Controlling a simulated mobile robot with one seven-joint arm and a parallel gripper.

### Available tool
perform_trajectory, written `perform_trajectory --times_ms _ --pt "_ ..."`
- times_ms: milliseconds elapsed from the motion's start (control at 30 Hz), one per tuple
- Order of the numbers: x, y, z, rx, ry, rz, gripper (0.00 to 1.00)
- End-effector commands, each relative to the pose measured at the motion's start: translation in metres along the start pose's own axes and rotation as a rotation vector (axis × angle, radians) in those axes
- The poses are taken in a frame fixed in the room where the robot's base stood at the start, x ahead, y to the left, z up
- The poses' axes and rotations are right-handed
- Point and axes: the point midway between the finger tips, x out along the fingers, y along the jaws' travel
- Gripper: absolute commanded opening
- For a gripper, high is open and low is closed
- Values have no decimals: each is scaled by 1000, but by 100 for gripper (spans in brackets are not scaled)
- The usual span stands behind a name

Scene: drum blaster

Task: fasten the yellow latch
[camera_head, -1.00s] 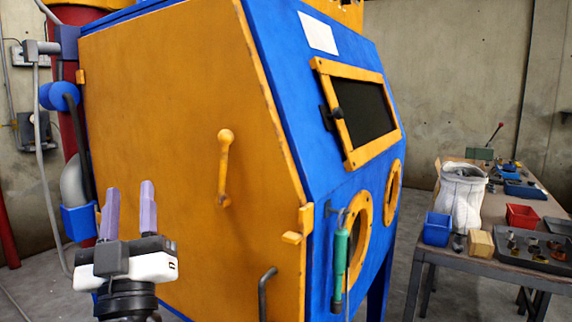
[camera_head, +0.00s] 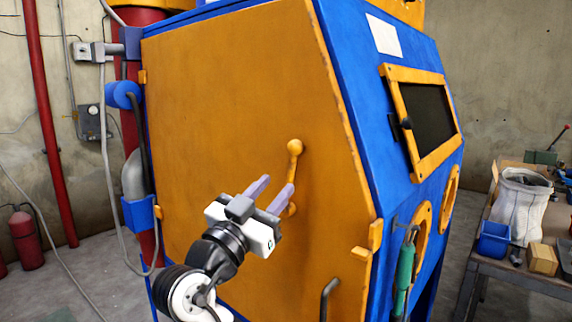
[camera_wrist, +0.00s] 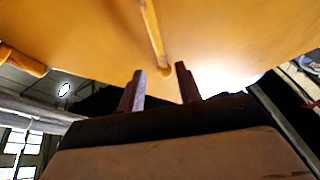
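A yellow bar handle (camera_head: 294,152) with a round knob at its top sits on the large orange door (camera_head: 220,90) of the blue cabinet. A small yellow latch piece (camera_head: 370,243) sits on the door's right edge, beside the blue front. My gripper (camera_head: 277,187) is open and empty, its two purple-grey fingers pointing up and right. In the head view, the fingers overlap the lower part of the handle. In the wrist view, the handle (camera_wrist: 153,35) hangs just beyond the gap between the open fingers (camera_wrist: 160,75); contact is not visible.
A dark curved bar (camera_head: 327,298) stands out from the lower door. A green tool (camera_head: 404,275) hangs on the blue front, right of the latch piece. A table with a blue bin (camera_head: 494,240) and a white bag stands at the right. A red extinguisher (camera_head: 26,240) is at far left.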

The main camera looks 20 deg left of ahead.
Motion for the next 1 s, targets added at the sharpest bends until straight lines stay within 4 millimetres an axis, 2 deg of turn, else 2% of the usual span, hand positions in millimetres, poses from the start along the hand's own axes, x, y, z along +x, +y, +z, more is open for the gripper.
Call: perform_trajectory --times_ms 33,100,300,667,733,933,1000 --pt "12 0 -4 -2 1 3 34" --pt "24 0 -3 -3 1 3 34" --pt "47 -1 -2 -1 1 -1 34" --pt "52 0 0 1 0 -2 34" --pt "52 0 0 1 0 -2 29" --pt "52 -1 0 1 0 -2 3" --pt "52 -1 0 1 0 -2 0"
